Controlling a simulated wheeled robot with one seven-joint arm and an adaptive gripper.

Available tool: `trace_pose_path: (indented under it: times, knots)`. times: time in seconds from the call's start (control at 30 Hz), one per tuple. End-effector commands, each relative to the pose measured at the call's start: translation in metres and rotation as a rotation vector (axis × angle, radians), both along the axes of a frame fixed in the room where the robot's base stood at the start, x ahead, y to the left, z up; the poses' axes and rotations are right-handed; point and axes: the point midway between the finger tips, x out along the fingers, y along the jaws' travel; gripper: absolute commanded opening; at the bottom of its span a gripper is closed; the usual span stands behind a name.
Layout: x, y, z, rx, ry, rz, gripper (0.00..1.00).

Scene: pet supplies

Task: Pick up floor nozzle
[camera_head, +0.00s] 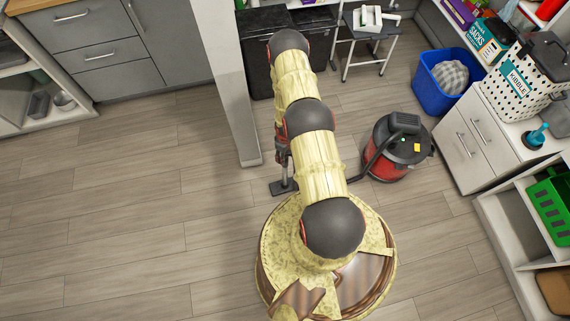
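The floor nozzle (283,187) is a dark, flat foot on the wood floor, left of my arm, with a short grey upright piece above it. A red and black vacuum cleaner (392,160) stands to its right, with a dark hose that runs down toward my arm. My arm covers the middle of the view. A small dark and red part (281,146) beside it, just above the nozzle, looks like the end of my gripper. Its fingers are mostly hidden, so I cannot tell whether they are open or touch the nozzle.
A pale post (239,95) stands close to the left of the nozzle. A black bin (262,72) and a small stool (372,42) are behind. A blue basket (436,95) and white drawers (476,142) stand on the right. The floor at left is clear.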

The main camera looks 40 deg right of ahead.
Motion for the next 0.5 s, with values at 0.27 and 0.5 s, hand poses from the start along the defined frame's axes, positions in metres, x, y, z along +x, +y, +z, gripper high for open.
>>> trace_pose_path:
  times: [0.27, 0.5]
  knots:
    - [0.0, 0.0, -0.031, 0.0, 0.001, -0.001, 0.48]
    - [-0.001, 0.0, -0.061, 0.0, 0.001, 0.0, 0.48]
